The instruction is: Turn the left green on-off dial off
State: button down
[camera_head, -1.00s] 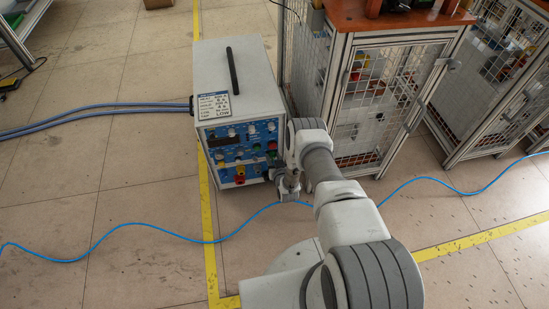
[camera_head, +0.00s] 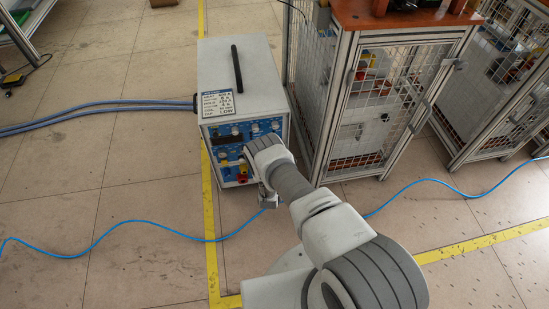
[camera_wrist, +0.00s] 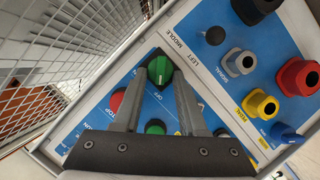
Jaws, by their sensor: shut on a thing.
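The induction heater (camera_head: 240,75) is a grey box on the floor with a blue front panel of knobs and sockets. In the wrist view, a green dial (camera_wrist: 159,68) sits on the blue panel near the word OFF. My gripper (camera_wrist: 162,75) reaches the panel with a finger on each side of this dial and is shut on it. The fingers partly cover the dial's edges. A red button (camera_wrist: 117,101) and another green button (camera_wrist: 155,127) lie nearer the gripper's base. In the head view my arm hides the dial and the fingertips.
A mesh cage (camera_head: 370,100) stands close to the heater's right side. The wrist view shows mesh (camera_wrist: 60,60) beside the panel. Black, grey, red and yellow sockets (camera_wrist: 298,77) stick out from the panel. A thin blue cable (camera_head: 130,222) crosses the floor. Floor at the left is mostly clear.

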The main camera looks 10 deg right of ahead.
jog(key=shift+n+h, duration=0.3)
jog(key=shift+n, duration=0.1)
jog(key=shift+c, duration=2.3)
grip_release()
jog(key=shift+s+a, duration=0.1)
jog(key=shift+s, duration=0.1)
